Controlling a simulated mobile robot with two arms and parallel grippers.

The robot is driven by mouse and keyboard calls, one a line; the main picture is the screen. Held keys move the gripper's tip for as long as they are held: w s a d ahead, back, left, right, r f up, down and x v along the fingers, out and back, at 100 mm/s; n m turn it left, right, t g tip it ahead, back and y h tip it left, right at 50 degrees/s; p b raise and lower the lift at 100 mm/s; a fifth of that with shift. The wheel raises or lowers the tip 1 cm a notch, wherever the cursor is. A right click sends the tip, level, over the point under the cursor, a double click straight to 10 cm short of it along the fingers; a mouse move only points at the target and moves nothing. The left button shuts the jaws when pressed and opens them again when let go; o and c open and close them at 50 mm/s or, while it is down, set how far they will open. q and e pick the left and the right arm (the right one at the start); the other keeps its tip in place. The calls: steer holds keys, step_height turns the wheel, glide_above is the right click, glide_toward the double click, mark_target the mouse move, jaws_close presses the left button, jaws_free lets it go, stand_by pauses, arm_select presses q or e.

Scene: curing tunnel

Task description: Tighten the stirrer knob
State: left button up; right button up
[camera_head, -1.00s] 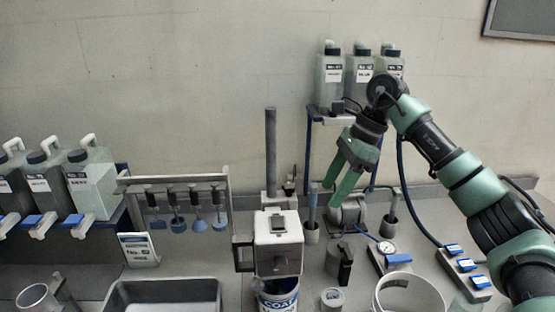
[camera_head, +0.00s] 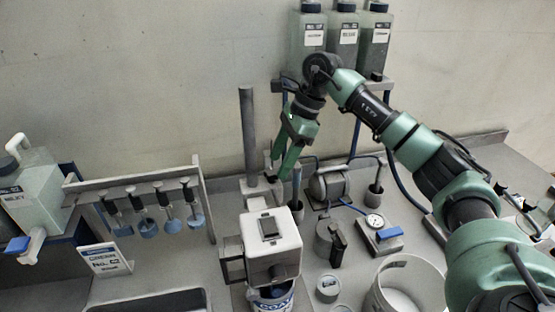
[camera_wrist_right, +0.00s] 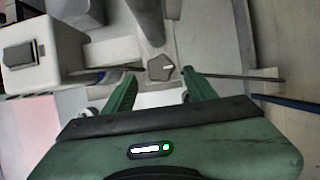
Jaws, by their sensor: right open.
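The stirrer is a white box-shaped head (camera_head: 272,242) beside a tall dark post (camera_head: 248,135), above a paint can (camera_head: 270,300). In the right wrist view the stirrer knob (camera_wrist_right: 160,67) is a small dark grey faceted knob with a pale mark, at the base of the post. My right gripper (camera_head: 281,176) points down at the post's clamp block, its green fingers open. In the wrist view the right gripper's fingertips (camera_wrist_right: 160,82) stand on either side of the knob, apart from it, with nothing held. The knob cannot be made out in the head view. My left gripper is out of view.
A rack of several hanging stirrers (camera_head: 135,190) stands left. Bottles (camera_head: 345,40) stand on a shelf behind my right arm. A motor-like cylinder (camera_head: 328,186), a gauge (camera_head: 374,221) and a white bucket (camera_head: 408,270) stand to the right of the stirrer.

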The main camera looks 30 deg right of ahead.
steer(key=shift+x, duration=0.8)
steer(key=shift+w+f, duration=0.1)
steer(key=shift+f, duration=0.1)
jaws_close()
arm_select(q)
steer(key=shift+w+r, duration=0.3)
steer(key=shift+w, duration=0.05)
